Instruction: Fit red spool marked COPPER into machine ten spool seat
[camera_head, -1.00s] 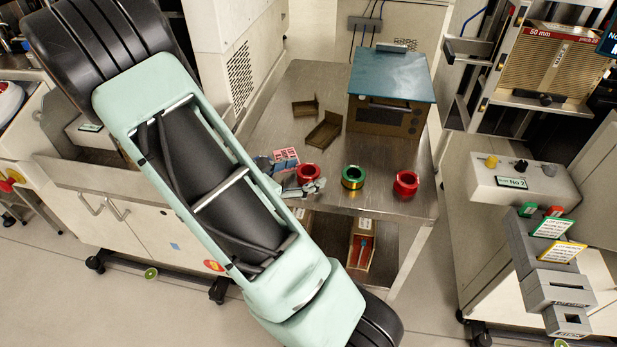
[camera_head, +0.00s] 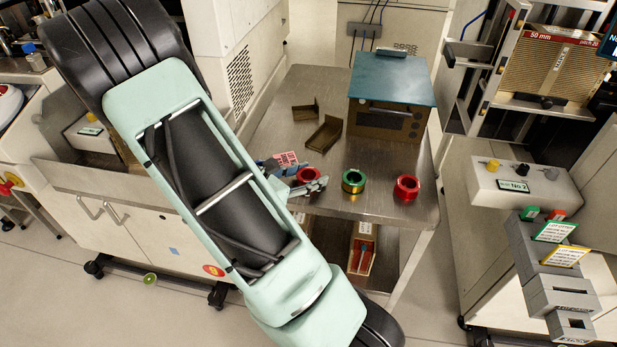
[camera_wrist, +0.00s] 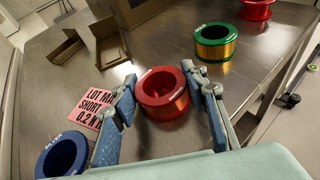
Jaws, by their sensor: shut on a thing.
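A red spool (camera_head: 308,175) is between the fingers of my gripper (camera_head: 306,184), over the metal table. In the wrist view my gripper (camera_wrist: 160,88) has its blue-grey fingers on both sides of this red spool (camera_wrist: 161,94), shut on it. Its rim has small print too small to read. I cannot tell whether it touches the table. A second red spool (camera_head: 406,188) stands apart at the table's right; part of it shows at the wrist view's top (camera_wrist: 257,8). No spool seat marked for machine ten can be made out.
A green-rimmed spool with gold winding (camera_head: 353,181) stands between the red ones. A blue spool (camera_wrist: 62,158) and a pink card (camera_wrist: 92,108) lie left of my gripper. Brown open trays (camera_head: 322,133) and a teal-topped oven (camera_head: 392,80) stand behind. A No 2 control box (camera_head: 520,185) is at right.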

